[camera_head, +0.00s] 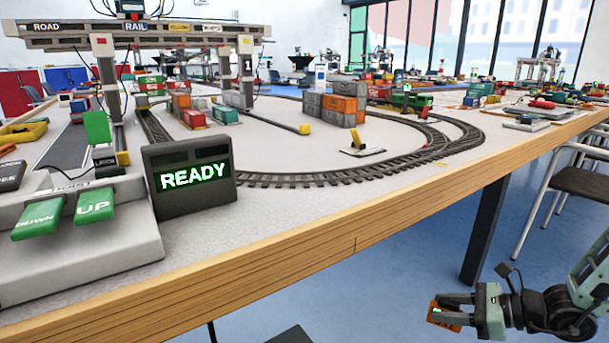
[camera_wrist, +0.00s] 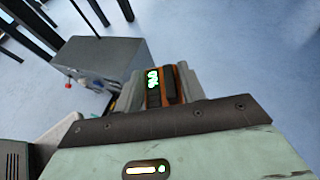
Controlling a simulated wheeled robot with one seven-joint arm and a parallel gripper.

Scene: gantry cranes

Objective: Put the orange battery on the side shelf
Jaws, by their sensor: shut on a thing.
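My gripper (camera_head: 455,312) is at the lower right of the head view, beyond the table's front edge and over the blue floor. It is shut on the orange battery (camera_head: 441,314), a small orange and dark block. In the wrist view the battery (camera_wrist: 153,88) sits between the fingers and shows a lit green display. I cannot make out a side shelf in either view.
The table (camera_head: 300,283) holds a model railway with track (camera_head: 330,178), a READY display (camera_head: 190,177) and green UP and DOWN buttons (camera_head: 95,204). A chair (camera_head: 580,180) stands at the right. A grey box-like body (camera_wrist: 105,60) shows in the wrist view.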

